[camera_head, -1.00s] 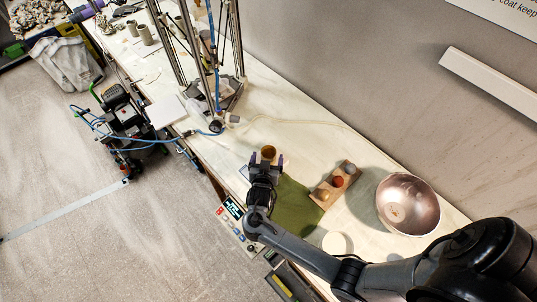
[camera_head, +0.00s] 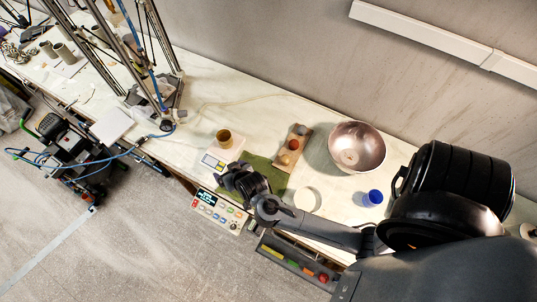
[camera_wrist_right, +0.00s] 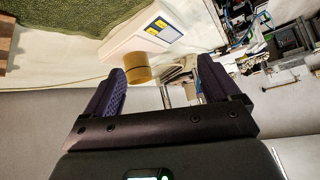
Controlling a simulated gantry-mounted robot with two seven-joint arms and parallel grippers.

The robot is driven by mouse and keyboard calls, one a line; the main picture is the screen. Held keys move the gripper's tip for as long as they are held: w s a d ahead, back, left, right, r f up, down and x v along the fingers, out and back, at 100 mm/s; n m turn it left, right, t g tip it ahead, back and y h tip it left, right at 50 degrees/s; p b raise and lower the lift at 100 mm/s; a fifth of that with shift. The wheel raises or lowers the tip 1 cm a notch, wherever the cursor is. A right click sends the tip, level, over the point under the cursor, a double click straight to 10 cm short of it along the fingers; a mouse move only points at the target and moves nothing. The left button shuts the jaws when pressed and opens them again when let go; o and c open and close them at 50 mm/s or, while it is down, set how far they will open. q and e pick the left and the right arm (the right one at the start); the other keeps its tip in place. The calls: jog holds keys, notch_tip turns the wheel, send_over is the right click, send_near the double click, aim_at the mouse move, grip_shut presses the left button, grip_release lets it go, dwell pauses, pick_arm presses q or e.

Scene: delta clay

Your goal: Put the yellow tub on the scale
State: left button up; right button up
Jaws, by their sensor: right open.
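The yellow tub (camera_head: 223,138) is a small ochre cup. It stands upright on the white scale (camera_head: 236,147), whose yellow and blue display faces the table's front edge. My right gripper (camera_head: 229,177) is in front of the scale, apart from the tub and empty. In the right wrist view the picture is upside down: the tub (camera_wrist_right: 137,68) shows beyond my open fingers (camera_wrist_right: 165,88), against the scale (camera_wrist_right: 125,38). The tub's contact with the scale is partly hard to see there. My left gripper is not in view.
A green mat (camera_head: 262,172) lies beside the scale. A wooden holder (camera_head: 289,150) with small balls, a metal bowl (camera_head: 357,147), a white round lid (camera_head: 307,199) and a blue-capped container (camera_head: 372,198) are to the right. A button panel (camera_head: 219,211) sits at the front edge.

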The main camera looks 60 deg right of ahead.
jog(key=s+a+r+n+g+y, duration=0.1)
jog(key=s+r+n+g, duration=0.1)
jog(key=s, duration=0.6)
jog(key=s+a+r+n+g+y, duration=0.2)
jog(key=s+r+n, duration=0.3)
jog(key=s, duration=0.4)
jog(key=shift+s+r+n+g, duration=0.3)
jog(key=shift+r+g, duration=0.15)
jog(key=shift+g, duration=0.05)
notch_tip(320, 180, up, 7)
jog(key=p, duration=0.7)
